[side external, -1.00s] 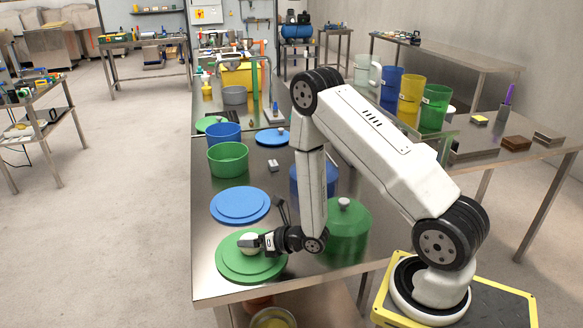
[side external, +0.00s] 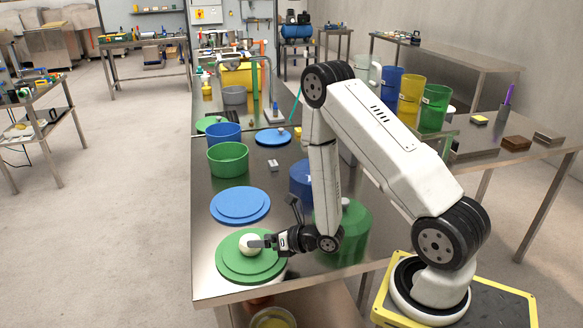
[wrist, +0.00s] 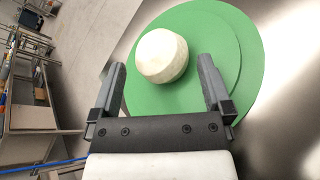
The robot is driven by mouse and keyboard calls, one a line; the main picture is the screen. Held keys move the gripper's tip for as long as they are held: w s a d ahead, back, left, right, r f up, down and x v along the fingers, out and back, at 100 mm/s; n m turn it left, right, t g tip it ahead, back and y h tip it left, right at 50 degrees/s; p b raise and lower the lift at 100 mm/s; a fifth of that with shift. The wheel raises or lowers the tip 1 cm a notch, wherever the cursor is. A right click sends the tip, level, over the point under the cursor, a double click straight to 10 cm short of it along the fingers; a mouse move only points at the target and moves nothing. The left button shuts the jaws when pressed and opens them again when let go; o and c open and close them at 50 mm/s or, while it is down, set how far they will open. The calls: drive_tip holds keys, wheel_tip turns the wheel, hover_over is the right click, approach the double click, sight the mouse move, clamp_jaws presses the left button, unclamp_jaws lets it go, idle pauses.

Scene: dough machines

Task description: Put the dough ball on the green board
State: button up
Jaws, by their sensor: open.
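The dough ball (side external: 250,244) is a pale round lump resting on the green board (side external: 233,267), a stepped round disc near the table's front left corner. In the wrist view the dough ball (wrist: 162,56) sits on the board (wrist: 240,60), just beyond my fingertips. My gripper (side external: 262,242) is open at the right side of the ball, level with it. The wrist view shows my gripper (wrist: 160,78) with its two fingers spread wide, and nothing is held between them.
A blue round board (side external: 240,205) lies just behind the green one. A green bowl (side external: 228,160) and a blue bowl (side external: 223,133) stand farther back. A dark green pot (side external: 352,230) and a blue container (side external: 302,178) stand to the right by my arm.

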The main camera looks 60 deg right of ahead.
sight(257, 238)
drive_tip(key=shift+v, duration=1.9)
drive_tip(key=shift+w, duration=0.1)
drive_tip(key=m, duration=0.1)
drive_tip(key=m+g, duration=0.1)
drive_tip(key=shift+w+a+r+m, duration=0.1)
drive_tip(key=shift+w+r+m, duration=0.1)
drive_tip(key=shift+w+m, duration=0.2)
drive_tip(key=m, duration=0.1)
drive_tip(key=m+g, duration=0.1)
drive_tip(key=m+h, duration=0.1)
drive_tip(key=m, duration=0.1)
drive_tip(key=shift+w+r+g, duration=0.25)
drive_tip(key=shift+r+g, duration=0.1)
drive_tip(key=shift+g, duration=0.05)
drive_tip(key=m+g, duration=0.1)
drive_tip(key=m, duration=0.1)
drive_tip(key=r+m+h, duration=0.1)
drive_tip(key=m, duration=0.1)
drive_tip(key=shift+a+r+m+g, duration=0.1)
drive_tip(key=shift+a+m+g, duration=0.05)
drive_tip(key=shift+m+g, duration=0.2)
drive_tip(key=s+a+r+m+g, duration=0.3)
drive_tip(key=s+r+m, duration=0.1)
drive_tip(key=m, duration=0.6)
drive_tip(key=s+a+r+m+g, duration=0.3)
drive_tip(key=s+r+m, duration=0.1)
drive_tip(key=m, duration=0.7)
drive_tip(key=shift+r+g+h, duration=0.25)
drive_tip(key=shift+g+h, duration=0.05)
drive_tip(key=shift+g, duration=0.05)
